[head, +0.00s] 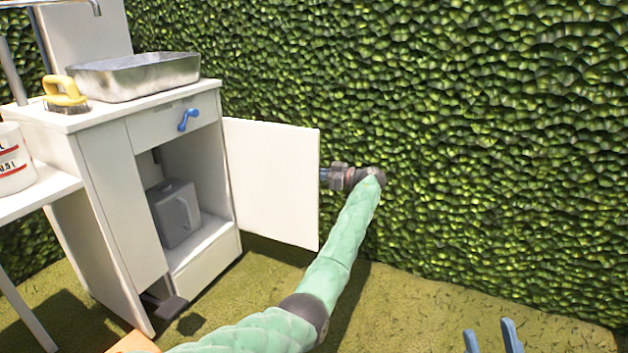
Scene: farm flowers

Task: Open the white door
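The white door (275,180) of the white cabinet (110,190) stands wide open. It is swung out to the right from the right side of the opening, and its flat face is in view. My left gripper (324,175), on the green arm, is at the door's free right edge and points left. Its fingertips are partly hidden at or behind that edge, so I cannot tell whether they touch the door or how far they are apart. My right gripper (489,328) shows only two blue fingers at the bottom right, apart with nothing visible between them.
A grey container (175,213) stands inside the open cabinet. A blue handle (188,120) is on the drawer above. A metal tray (135,76) and a yellow-handled item (64,92) are on top. A leafy hedge (480,130) closes off the back. Grass (430,310) at right is clear.

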